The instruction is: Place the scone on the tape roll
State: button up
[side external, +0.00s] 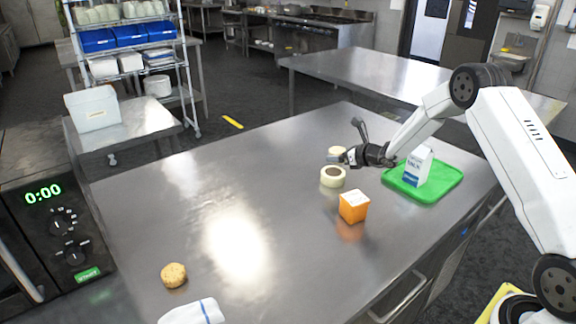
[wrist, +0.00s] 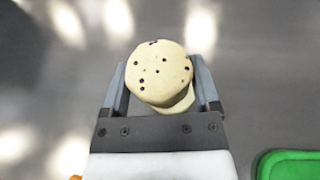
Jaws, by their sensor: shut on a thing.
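The scone (wrist: 160,72), pale with dark spots, is between the two fingers of my gripper (wrist: 160,80) in the wrist view. In the side view the scone (side external: 337,151) shows as a pale shape at the fingertips of my gripper (side external: 345,157), partly hidden by them. The tape roll (side external: 333,183), cream with a brown centre, lies flat on the steel table just in front of and below the gripper in the side view. A pale curved part shows under the scone in the wrist view; I cannot tell whether it is the scone's side or the roll.
An orange box (side external: 353,207) stands close to the tape roll. A green board (side external: 438,186) carries a milk carton (side external: 417,166) at right. A round brown baked item (side external: 173,275) and a white cloth (side external: 197,312) lie at front left. The table's (side external: 150,215) left half is mostly clear.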

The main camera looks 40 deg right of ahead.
aim_at(335, 173)
jog(key=shift+w+d+f, duration=0.15)
jog(key=shift+w+f, duration=0.3)
jog(key=shift+f, duration=0.1)
jog(key=shift+w+f, duration=0.3)
jog(key=shift+f, duration=1.55)
jog(key=shift+f, duration=0.15)
jog(key=o, duration=1.1)
jog(key=shift+s+r, duration=0.1)
jog(key=shift+r, duration=0.1)
